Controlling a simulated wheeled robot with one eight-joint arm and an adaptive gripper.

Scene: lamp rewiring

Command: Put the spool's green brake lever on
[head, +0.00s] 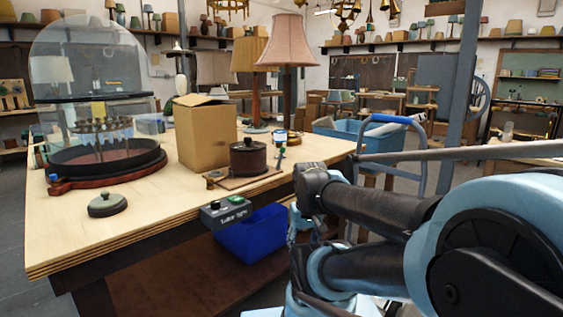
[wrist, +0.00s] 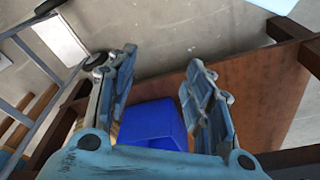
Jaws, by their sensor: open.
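The spool (head: 248,158) is a dark brown drum with a knob on top, standing on a flat wooden base near the table's front edge. The spool and lever are not in the wrist view.
A cardboard box (head: 206,134) stands left of the spool. A glass dome (head: 92,75) and a round green-grey lidded piece (head: 107,204) are farther left. A switch box (head: 226,212) hangs on the table's front edge. The blue bin (head: 252,232) is below; it also shows in the wrist view (wrist: 152,125).

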